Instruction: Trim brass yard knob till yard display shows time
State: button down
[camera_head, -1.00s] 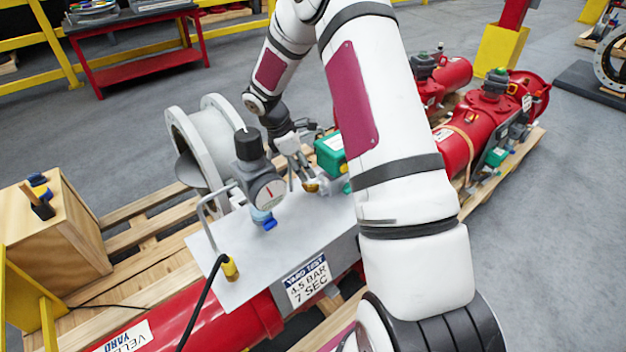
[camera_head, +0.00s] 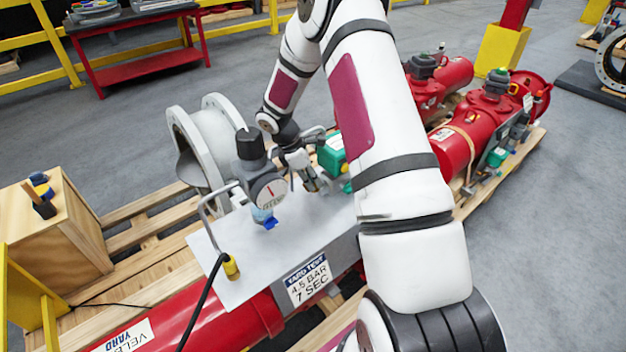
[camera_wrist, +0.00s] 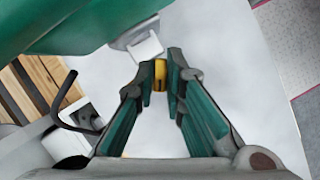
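The brass knob (camera_wrist: 160,75) shows between my gripper's fingertips (camera_wrist: 161,72) in the wrist view, with a finger close against each side. My gripper (camera_head: 312,181) looks shut on it. In the head view the fingers point down at the grey plate (camera_head: 240,283), and they hide the knob. A green unit (camera_head: 331,152) stands just behind the gripper; a large green body (camera_wrist: 60,25) fills the wrist view's upper left. A round dial (camera_head: 268,192) with a red needle is on the plate; its figures are too small to read. The label (camera_head: 308,282) reads "YARD TEST 4.5 BAR 7 SEC".
A black-topped regulator (camera_head: 250,148) and a bent grey handle (camera_head: 218,205) stand left of my gripper. A flanged grey pipe piece (camera_head: 205,140) is behind. Red actuators (camera_head: 480,120) lie to the right. A wooden box (camera_head: 75,255) is at left.

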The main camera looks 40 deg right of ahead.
jog(key=shift+s+f, duration=0.1)
dwell(0.3)
jog(key=n+t+p, duration=0.1)
jog(key=n, duration=0.2)
jog(key=shift+s+n+h, duration=0.15)
jog(key=shift+n+h, duration=0.15)
jog(key=shift+h, duration=0.1)
jog(key=n+t+p, duration=0.1)
jog(key=n+t, duration=0.1)
jog(key=n, duration=0.3)
jog(key=shift+d+p, duration=0.1)
jog(key=shift+p, duration=0.3)
jog(key=shift+n, duration=0.3)
jog(key=c, duration=1.7)
grip_release()
jog(key=shift+f, duration=0.1)
jog(key=shift+o, duration=0.2)
